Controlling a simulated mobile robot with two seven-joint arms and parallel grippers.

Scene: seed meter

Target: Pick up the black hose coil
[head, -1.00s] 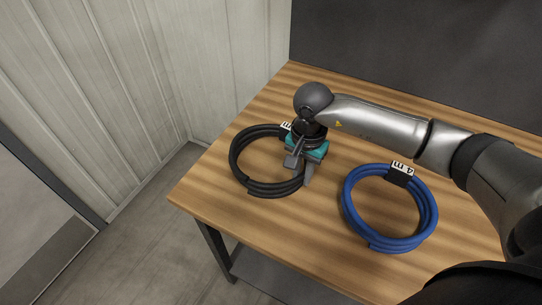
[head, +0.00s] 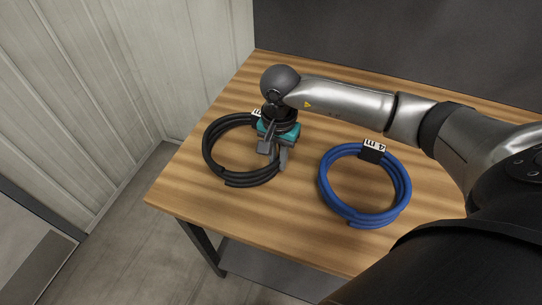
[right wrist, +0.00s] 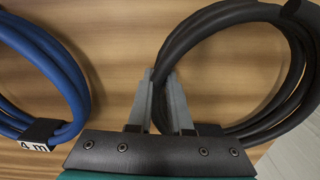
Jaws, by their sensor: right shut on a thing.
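The black hose coil (head: 207,150) lies at the left of the wooden table in the head view, with a labelled tag partly hidden behind my gripper. My right gripper (head: 274,158) is over the coil's right side, its fingers astride the hose bundle and shut on it. The right wrist view shows the black coil (right wrist: 185,42) running between the two grey fingers (right wrist: 160,95). I cannot see clear space under the coil; it appears to be at the table surface. My left gripper is not in view.
A blue hose coil (head: 324,190) tagged "4 m" lies to the right of the black one; it also shows in the right wrist view (right wrist: 62,75). The wooden table (head: 235,215) is bare around both coils. A pale ribbed wall (head: 120,80) stands to the left.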

